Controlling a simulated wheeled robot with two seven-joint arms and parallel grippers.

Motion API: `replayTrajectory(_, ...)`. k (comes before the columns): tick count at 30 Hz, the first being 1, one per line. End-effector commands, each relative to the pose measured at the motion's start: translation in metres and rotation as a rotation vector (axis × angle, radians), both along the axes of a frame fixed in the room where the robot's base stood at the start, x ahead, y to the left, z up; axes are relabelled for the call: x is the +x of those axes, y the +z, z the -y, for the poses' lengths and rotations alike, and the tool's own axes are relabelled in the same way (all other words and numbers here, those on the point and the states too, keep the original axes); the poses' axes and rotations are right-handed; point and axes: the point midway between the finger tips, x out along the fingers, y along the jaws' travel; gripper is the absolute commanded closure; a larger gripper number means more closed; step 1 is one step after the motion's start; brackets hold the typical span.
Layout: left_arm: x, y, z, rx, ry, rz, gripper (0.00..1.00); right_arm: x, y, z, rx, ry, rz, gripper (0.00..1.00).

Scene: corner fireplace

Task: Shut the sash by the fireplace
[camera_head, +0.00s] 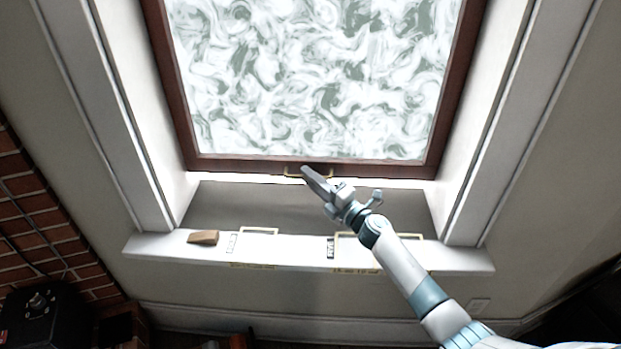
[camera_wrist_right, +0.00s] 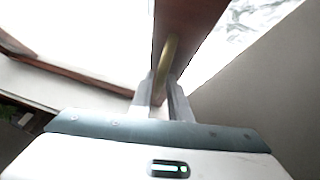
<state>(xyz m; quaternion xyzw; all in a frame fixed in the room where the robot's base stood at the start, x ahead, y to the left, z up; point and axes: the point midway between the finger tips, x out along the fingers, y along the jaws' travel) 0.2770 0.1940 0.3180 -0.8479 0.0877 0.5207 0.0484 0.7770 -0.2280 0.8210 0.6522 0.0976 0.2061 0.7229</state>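The sash has a brown frame (camera_head: 305,166) around swirled white-and-grey glass (camera_head: 310,80). A bright gap shows between its bottom rail and the grey ledge (camera_head: 265,205) below. A brass handle (camera_head: 292,171) is on the bottom rail. My right gripper (camera_head: 306,172) is at this handle, covering its middle. In the right wrist view the handle (camera_wrist_right: 168,55) runs down between the two close-set fingers (camera_wrist_right: 162,85), which look shut on it. The exact contact is hard to see. My left gripper is not in view.
On the white sill (camera_head: 300,257) are a brown wedge-shaped block (camera_head: 203,237), a pale frame-like item (camera_head: 258,232) and small labels. White jambs flank the sash. A brick wall (camera_head: 40,210) and a black object (camera_head: 38,315) are at left. Bare wall lies at right.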

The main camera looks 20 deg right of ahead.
Motion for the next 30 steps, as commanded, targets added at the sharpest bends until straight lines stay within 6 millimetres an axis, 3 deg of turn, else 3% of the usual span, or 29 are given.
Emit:
replayTrajectory(8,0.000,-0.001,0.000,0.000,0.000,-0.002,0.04,-0.005,0.000,0.004,0.000,-0.002,0.001,0.83)
replayTrajectory(13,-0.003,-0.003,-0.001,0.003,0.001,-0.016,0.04,-0.021,-0.003,0.012,-0.001,-0.002,0.001,0.83)
replayTrajectory(30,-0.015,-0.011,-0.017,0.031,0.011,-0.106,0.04,-0.119,-0.019,0.057,0.000,0.000,-0.001,0.83)
